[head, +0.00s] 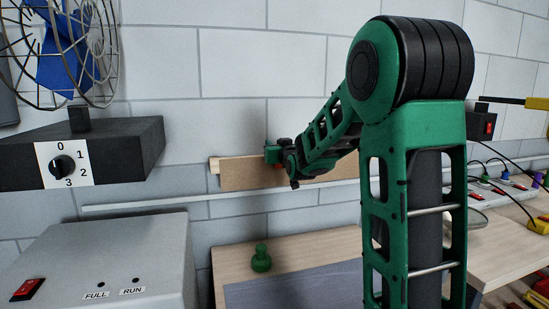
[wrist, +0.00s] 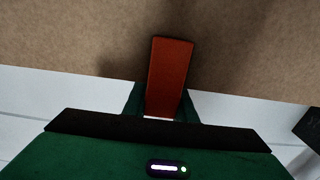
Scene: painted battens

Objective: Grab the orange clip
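The orange clip (wrist: 168,75) shows in the wrist view as a flat orange-red piece, leaning slightly right, in front of a brown board (wrist: 70,40). My gripper (wrist: 164,100) has one green finger close against each side of the clip's lower part, with no gap seen. In the head view my gripper (head: 276,158) is at the brown board (head: 240,176) on the wall, and only a speck of orange shows there.
A wooden bench (head: 300,248) with a green knobbed piece (head: 261,258) lies below the board. A grey box (head: 110,255) and a black fan base (head: 110,150) stand at left. A power strip with plugs (head: 500,175) is at right.

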